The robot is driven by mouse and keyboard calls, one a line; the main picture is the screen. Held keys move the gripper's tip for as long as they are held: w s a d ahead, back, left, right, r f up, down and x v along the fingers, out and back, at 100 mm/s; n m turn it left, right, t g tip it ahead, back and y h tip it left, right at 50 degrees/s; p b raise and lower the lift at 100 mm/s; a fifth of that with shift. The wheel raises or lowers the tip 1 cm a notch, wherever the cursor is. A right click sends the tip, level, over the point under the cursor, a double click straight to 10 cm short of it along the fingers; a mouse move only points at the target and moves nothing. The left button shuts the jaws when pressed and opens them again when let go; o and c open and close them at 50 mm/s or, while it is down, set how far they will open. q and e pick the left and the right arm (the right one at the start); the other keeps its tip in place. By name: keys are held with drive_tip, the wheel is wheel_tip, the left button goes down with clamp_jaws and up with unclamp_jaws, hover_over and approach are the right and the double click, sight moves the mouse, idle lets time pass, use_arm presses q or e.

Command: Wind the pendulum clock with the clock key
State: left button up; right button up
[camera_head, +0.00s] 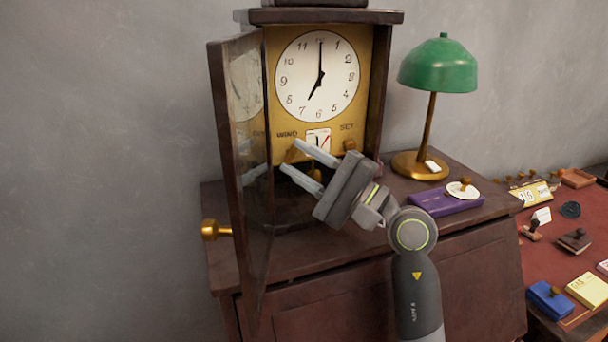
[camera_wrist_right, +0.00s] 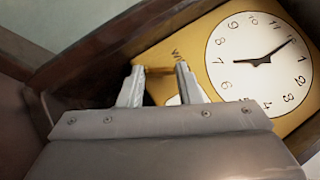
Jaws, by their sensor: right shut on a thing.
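The pendulum clock (camera_head: 383,80) stands on a dark wooden cabinet, its glass door (camera_head: 240,150) swung open to the left. Its white dial (camera_head: 318,76) sits on a gold plate with the words WIND and SET. My right gripper (camera_head: 290,155) reaches in from the right, fingertips just below WIND. It is shut on a small gold piece, apparently the clock key (camera_head: 292,156). In the right wrist view the key (camera_wrist_right: 158,71) spans the two fingertips, close to the gold plate. The fingers hide whether it sits in the winding hole. My left gripper is not in view.
A gold knob (camera_head: 349,144) is under SET. The open door stands left of my gripper. A green lamp (camera_head: 437,65) and a purple box (camera_head: 446,202) with a round white piece stand to the right. A red-topped desk (camera_head: 550,250) holds stamps.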

use_arm(q)
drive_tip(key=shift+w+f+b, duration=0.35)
drive_tip(key=shift+b, duration=0.05)
use_arm(e)
drive_tip(key=shift+m+t+y, duration=0.3)
drive_tip(key=shift+m, duration=0.3)
drive_tip(key=shift+r, duration=0.1)
drive_tip(key=shift+t, duration=0.3)
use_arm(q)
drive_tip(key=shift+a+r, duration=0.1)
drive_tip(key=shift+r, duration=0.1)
use_arm(e)
drive_tip(key=o, duration=0.7)
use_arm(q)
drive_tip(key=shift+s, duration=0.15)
use_arm(e)
drive_tip(key=shift+o, duration=1.4)
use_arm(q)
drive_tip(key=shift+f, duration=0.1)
